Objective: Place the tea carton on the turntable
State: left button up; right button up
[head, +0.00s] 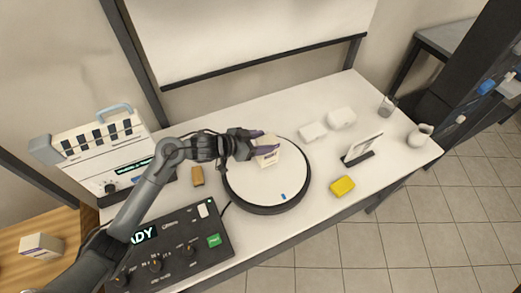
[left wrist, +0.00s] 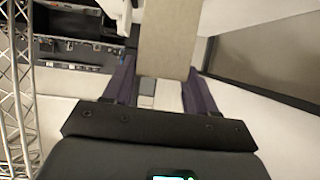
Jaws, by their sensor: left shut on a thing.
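The tea carton (head: 268,159) is a small pale beige box with dark print. It is in my left gripper (head: 262,146), whose purple fingers are shut on it. In the head view it shows over the upper part of the white turntable (head: 252,190), a round disc with a dark rim. I cannot tell whether the carton touches the disc. In the left wrist view the carton (left wrist: 168,40) is a plain tan face between the two fingers. My right gripper is not in view.
A control panel (head: 180,255) lies in front of the turntable. A yellow block (head: 342,186), a framed stand (head: 363,148), white boxes (head: 341,117) and a white jug (head: 419,135) stand to the right. A brown block (head: 197,176) lies left of the turntable.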

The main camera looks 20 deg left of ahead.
pick_arm(q)
jog(key=shift+w+f+b, duration=0.1)
jog(key=shift+f+b, duration=0.35)
jog(key=shift+f, duration=1.6)
jog(key=shift+a, duration=0.1)
jog(key=shift+f, duration=0.2)
jog(key=o, duration=1.4)
jog(key=shift+r, duration=0.15)
